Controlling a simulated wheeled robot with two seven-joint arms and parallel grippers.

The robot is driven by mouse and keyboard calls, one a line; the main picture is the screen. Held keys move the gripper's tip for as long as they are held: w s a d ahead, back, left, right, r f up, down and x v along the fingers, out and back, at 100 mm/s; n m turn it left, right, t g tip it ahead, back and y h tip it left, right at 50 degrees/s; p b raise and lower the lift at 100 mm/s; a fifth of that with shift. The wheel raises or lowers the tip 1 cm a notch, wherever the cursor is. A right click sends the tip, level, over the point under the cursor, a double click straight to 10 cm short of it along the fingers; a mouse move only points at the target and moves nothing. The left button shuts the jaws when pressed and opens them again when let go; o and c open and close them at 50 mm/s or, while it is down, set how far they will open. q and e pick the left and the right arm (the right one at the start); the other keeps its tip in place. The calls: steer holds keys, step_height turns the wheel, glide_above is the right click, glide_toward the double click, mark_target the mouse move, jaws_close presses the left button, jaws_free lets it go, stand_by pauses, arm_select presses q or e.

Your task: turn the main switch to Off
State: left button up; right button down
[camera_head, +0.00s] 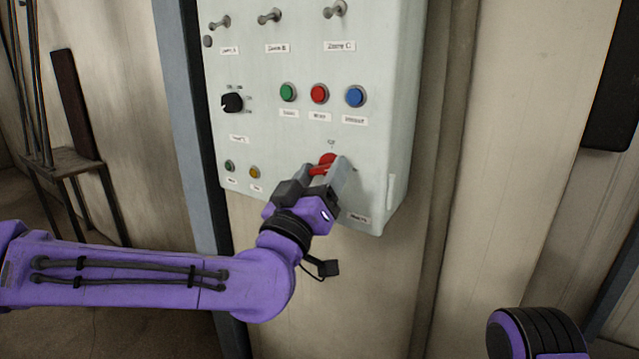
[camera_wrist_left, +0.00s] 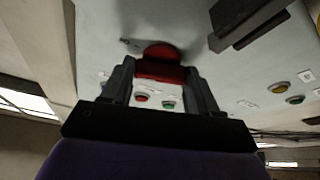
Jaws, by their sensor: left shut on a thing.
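The main switch (camera_head: 327,159) is a red rotary handle low on the right of a pale grey control panel (camera_head: 270,140). My left gripper (camera_head: 328,172) is at the panel with its fingers on either side of the red handle, shut on it. In the left wrist view the red switch (camera_wrist_left: 160,68) sits between the two dark fingertips of the left gripper (camera_wrist_left: 160,80). The small labels around the switch are too small to read, and the gripper partly hides it. My right gripper is not in view; only a purple and black part of that arm shows at the bottom right.
Three toggle switches (camera_head: 270,16) line the panel's top. Green (camera_head: 288,92), red (camera_head: 319,93) and blue (camera_head: 355,96) buttons sit mid-panel, with a black knob (camera_head: 232,103) to their left. Two small lamps (camera_head: 254,172) are lower left. A stand (camera_head: 62,160) is at far left.

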arm_select(q)
steer(key=n+y, duration=0.2)
steer(key=n, duration=0.2)
steer(key=shift+d+b, duration=0.1)
steer(key=shift+b, duration=0.2)
steer(key=n+y, duration=0.1)
steer(key=n, duration=0.2)
steer(key=shift+n+y, duration=0.3)
steer(key=n+g+y, duration=0.1)
steer(key=n, duration=0.3)
steer(key=shift+r, duration=0.15)
steer(key=n+g, duration=0.1)
steer(key=n, duration=0.1)
steer(key=n+y+p, duration=0.1)
steer(key=n, duration=0.1)
steer(key=shift+n+g, duration=0.4)
steer(key=o, duration=1.1)
steer(key=shift+c, duration=0.2)
steer(key=s+a+b, duration=0.1)
steer(key=s+b, duration=0.3)
steer(key=s, duration=0.6)
steer(key=shift+s+a, duration=0.15)
steer(key=shift+s, duration=0.05)
